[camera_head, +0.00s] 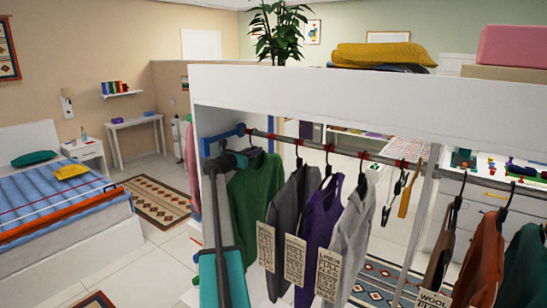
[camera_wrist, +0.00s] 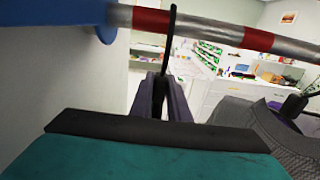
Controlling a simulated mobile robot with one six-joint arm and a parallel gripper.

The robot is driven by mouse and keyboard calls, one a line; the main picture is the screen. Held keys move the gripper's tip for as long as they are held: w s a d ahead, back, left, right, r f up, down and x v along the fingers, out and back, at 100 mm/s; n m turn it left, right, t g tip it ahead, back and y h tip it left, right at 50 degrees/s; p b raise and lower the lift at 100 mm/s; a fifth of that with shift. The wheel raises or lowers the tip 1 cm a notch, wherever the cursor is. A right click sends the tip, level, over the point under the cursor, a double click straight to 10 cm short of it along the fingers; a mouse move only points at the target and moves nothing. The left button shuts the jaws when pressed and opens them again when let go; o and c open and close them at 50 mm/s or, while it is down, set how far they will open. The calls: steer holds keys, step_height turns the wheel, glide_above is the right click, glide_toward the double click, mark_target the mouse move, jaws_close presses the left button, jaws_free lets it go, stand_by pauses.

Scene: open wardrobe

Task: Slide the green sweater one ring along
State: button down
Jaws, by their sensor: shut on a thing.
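The green sweater (camera_head: 254,195) hangs at the far left of the rail (camera_head: 345,150), the first garment beside the wardrobe's left wall. The rail carries spaced red rings. In the wrist view its black hanger hook (camera_wrist: 171,40) crosses the rail (camera_wrist: 205,27) at the right edge of the leftmost visible red ring (camera_wrist: 151,21). Another red ring (camera_wrist: 258,39) lies further right, with bare metal between. My gripper (camera_wrist: 160,88) is shut on the hook's stem just below the rail. In the head view my gripper (camera_head: 242,157) is partly hidden at the sweater's top left.
A dark grey garment (camera_head: 291,205), a purple top (camera_head: 320,220) and a light grey garment (camera_head: 352,235) hang close to the right, bearing paper tags. The grey garment (camera_wrist: 270,130) shows in the wrist view. The white left wall (camera_wrist: 55,75) is close.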

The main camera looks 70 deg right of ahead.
steer(key=shift+w+d, duration=0.25)
steer(key=shift+w, duration=0.7)
steer(key=c, duration=1.6)
jaws_free()
steer(key=shift+s+a+r+b, duration=0.85)
steer(key=shift+s+a+b, duration=0.3)
steer(key=shift+a, duration=1.25)
steer(key=shift+s+a+r+b, duration=0.85)
steer(key=shift+s+a+b, duration=0.35)
steer(key=shift+a, duration=1.15)
steer(key=shift+s+a+r+b, duration=0.95)
steer(key=shift+s+a, duration=0.35)
steer(key=shift+a, duration=1.1)
steer(key=shift+f, duration=0.1)
